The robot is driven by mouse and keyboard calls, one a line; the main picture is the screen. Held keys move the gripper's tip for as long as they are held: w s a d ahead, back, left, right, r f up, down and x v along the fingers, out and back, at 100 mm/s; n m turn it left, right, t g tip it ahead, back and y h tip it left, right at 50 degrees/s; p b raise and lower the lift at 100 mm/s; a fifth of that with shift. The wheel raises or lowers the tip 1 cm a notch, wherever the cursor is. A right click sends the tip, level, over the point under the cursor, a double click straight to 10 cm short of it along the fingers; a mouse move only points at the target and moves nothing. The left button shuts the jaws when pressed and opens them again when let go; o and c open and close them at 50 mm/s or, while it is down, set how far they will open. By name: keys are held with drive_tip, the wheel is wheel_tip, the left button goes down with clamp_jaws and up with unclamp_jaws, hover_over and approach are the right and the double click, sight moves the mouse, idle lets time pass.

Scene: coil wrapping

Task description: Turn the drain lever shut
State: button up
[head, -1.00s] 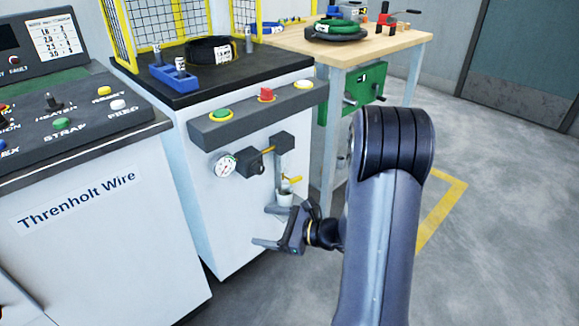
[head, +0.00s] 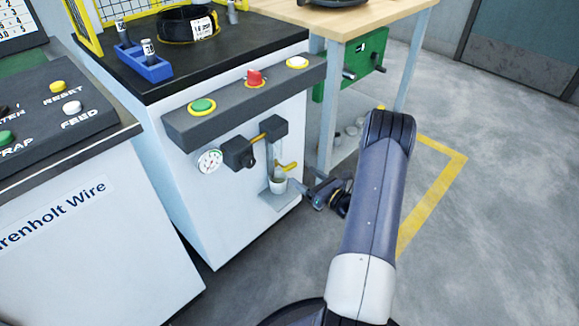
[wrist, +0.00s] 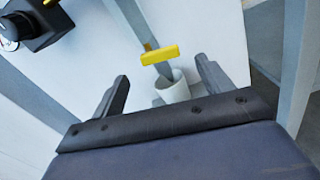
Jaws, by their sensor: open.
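The yellow drain lever (head: 288,166) sticks out roughly level near the bottom of a pipe on the front of the white cabinet. In the wrist view the lever (wrist: 162,53) lies just beyond my fingertips, between them in the picture. A small white cup (head: 278,185) stands under the pipe on a grey bracket; it also shows in the wrist view (wrist: 173,88). My gripper (head: 310,187) is open and empty, just right of the cup and a little below the lever. In the wrist view its two fingers (wrist: 162,71) are wide apart. No contact with the lever shows.
A round gauge (head: 210,161) and a dark valve block (head: 238,153) with another yellow handle (head: 257,138) sit left of the lever. A button panel (head: 245,98) juts out above. A wooden bench (head: 350,22) stands behind. The floor on the right is clear.

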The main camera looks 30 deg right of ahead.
sight(292, 168)
drive_tip(key=b+x, duration=0.1)
drive_tip(key=x, duration=0.6)
drive_tip(key=shift+w+a, duration=0.1)
drive_tip(key=shift+w, duration=0.1)
drive_tip(key=shift+c, duration=0.4)
